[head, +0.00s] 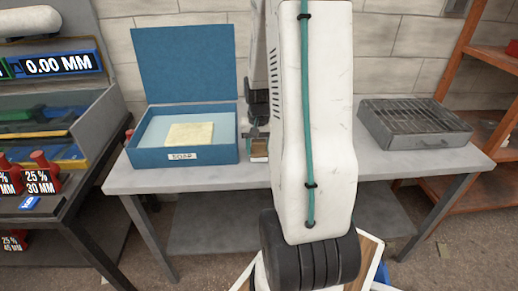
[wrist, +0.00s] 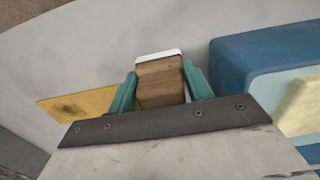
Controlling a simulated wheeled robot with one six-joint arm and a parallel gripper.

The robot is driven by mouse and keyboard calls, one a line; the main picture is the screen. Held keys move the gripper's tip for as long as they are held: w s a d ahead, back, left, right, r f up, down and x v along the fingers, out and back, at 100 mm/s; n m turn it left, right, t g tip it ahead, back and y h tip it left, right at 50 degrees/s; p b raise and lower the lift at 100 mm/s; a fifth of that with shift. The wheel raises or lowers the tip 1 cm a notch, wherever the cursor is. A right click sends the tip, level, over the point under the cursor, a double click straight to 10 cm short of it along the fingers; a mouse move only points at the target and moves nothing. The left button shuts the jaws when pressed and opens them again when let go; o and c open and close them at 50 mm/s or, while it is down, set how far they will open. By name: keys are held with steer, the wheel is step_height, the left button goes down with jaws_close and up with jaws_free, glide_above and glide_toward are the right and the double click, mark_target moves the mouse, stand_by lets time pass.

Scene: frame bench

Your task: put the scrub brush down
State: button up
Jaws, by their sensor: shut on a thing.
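The scrub brush, a brown wooden block with a pale strip along its far edge, shows in the wrist view (wrist: 160,88). My gripper (wrist: 158,78) is shut on it, with one green finger at each side. In the head view a small part of the brush (head: 259,148) shows over the grey bench (head: 310,168), to the right of the blue soap box. My arm hides much of that area. I cannot tell whether the brush touches the bench top.
The open blue box (head: 135,152) labelled SOAP holds a pale yellow bar (head: 190,134). It is close to the right of my gripper in the wrist view. A flat yellow, stained piece (wrist: 75,105) lies left. A grey metal grill box (head: 400,135) stands at the bench's right end.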

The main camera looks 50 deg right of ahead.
steer(key=shift+f, duration=0.3)
steer(key=o, duration=1)
